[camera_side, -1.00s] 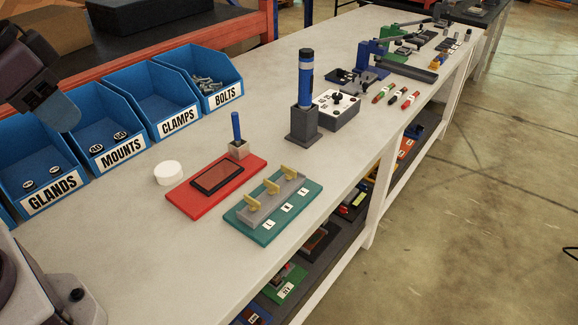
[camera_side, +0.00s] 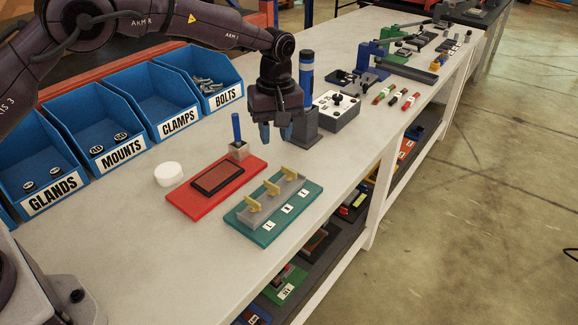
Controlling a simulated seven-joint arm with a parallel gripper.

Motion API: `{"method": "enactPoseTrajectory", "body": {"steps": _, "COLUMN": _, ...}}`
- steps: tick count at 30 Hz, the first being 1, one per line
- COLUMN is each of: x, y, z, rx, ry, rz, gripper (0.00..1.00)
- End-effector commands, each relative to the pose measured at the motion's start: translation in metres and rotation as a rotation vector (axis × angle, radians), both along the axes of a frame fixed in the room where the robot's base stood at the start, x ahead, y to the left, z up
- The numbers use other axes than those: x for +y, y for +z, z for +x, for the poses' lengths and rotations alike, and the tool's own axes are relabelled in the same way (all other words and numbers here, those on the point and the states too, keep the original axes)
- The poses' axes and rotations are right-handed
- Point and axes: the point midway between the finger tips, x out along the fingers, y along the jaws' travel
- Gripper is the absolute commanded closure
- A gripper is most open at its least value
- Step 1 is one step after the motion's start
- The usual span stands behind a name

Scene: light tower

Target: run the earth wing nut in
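Three yellow wing nuts stand in a row on a grey block on the green board (camera_side: 262,236). The near-left wing nut (camera_side: 253,205), the middle wing nut (camera_side: 271,187) and the far-right wing nut (camera_side: 287,173) each have a small label in front; the letters are too small to read, so I cannot tell which is earth. My gripper (camera_side: 276,138) points down above the bench, behind the far end of the green board and apart from the nuts. Its two blue-grey fingertips look spread with nothing between them.
A red board (camera_side: 240,181) with a dark pad lies left of the green board. A blue-handled tool (camera_side: 237,130) stands in a small holder behind it. A blue and black cylinder (camera_side: 306,72) stands in a grey stand close to my gripper. A white puck (camera_side: 169,174) lies farther left.

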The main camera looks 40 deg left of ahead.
Motion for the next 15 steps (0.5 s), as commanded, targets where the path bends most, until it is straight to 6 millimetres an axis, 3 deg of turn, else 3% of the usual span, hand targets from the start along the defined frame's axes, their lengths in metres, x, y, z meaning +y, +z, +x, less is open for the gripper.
{"method": "enactPoseTrajectory", "body": {"steps": 2, "x": -0.005, "y": -0.009, "z": 0.016, "rx": -0.014, "ry": 0.149, "rz": 0.006, "gripper": 0.68}}
{"method": "enactPoseTrajectory", "body": {"steps": 6, "x": -0.009, "y": 0.014, "z": 0.035, "rx": -0.066, "ry": 0.382, "rz": -0.004, "gripper": 0.68}}
{"method": "enactPoseTrajectory", "body": {"steps": 15, "x": -0.009, "y": 0.012, "z": 0.034, "rx": -0.053, "ry": 0.585, "rz": 0.006, "gripper": 0.68}}
